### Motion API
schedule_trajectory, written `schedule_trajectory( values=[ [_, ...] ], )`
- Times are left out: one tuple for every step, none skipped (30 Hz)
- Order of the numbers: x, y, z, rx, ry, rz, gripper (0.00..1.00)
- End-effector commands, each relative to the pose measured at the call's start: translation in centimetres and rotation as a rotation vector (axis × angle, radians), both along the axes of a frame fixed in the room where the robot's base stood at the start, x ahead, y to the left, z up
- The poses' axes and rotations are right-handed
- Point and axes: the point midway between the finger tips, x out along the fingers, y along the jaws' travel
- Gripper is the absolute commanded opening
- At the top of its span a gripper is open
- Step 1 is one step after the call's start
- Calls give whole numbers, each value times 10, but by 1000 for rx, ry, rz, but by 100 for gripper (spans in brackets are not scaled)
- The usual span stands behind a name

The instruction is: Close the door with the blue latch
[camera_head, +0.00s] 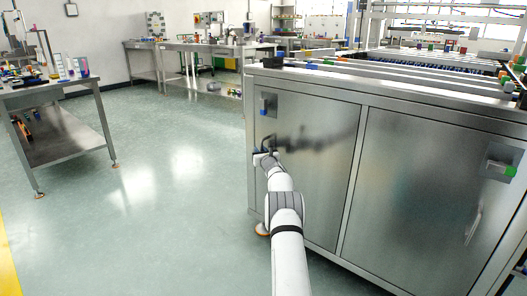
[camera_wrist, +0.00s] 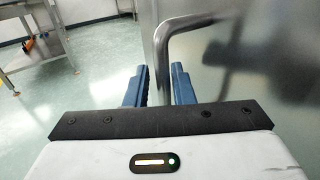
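The left cabinet door (camera_head: 315,165) is a steel panel with the blue latch (camera_head: 264,106) near its upper left corner. It looks flush or nearly flush with the cabinet front; a small gap cannot be ruled out. Its dark bar handle (camera_head: 268,140) is below the latch, and the bent bar handle (camera_wrist: 163,48) shows large in the wrist view. My gripper (camera_head: 265,155) is at this handle. In the wrist view its blue fingers (camera_wrist: 160,85) are apart, with the lower part of the bar between them. Contact with the bar is not clear.
The right door (camera_head: 430,185) has a green latch (camera_head: 508,171) and a bar handle (camera_head: 473,222). A steel table (camera_head: 60,92) with small items stands at the left, and more benches (camera_head: 200,50) stand behind. The floor (camera_head: 170,200) left of the cabinet is clear.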

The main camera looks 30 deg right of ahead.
Motion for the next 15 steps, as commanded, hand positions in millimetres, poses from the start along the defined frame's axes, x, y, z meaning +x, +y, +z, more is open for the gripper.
schedule_trajectory(
  values=[
    [0,0,0,0,1,0,26],
    [0,-1,0,1,1,-1,28],
    [0,-1,-1,1,1,-1,28],
    [-1,-1,-1,1,1,-1,28],
    [-1,-1,-1,1,1,-2,28],
    [-1,-1,-1,1,1,-2,28],
    [-1,-2,-1,1,1,-2,28],
    [-1,-2,-1,1,2,-2,28],
    [-1,-2,-1,2,1,-3,28],
    [-2,-2,-1,2,1,-3,28],
    [-2,-2,-1,2,1,-3,28],
    [-4,-2,-1,3,3,-2,28],
    [-5,-1,-1,4,3,-2,28],
    [-6,-1,-1,3,3,-2,28],
    [-8,0,0,4,3,-1,28]
  ],
)
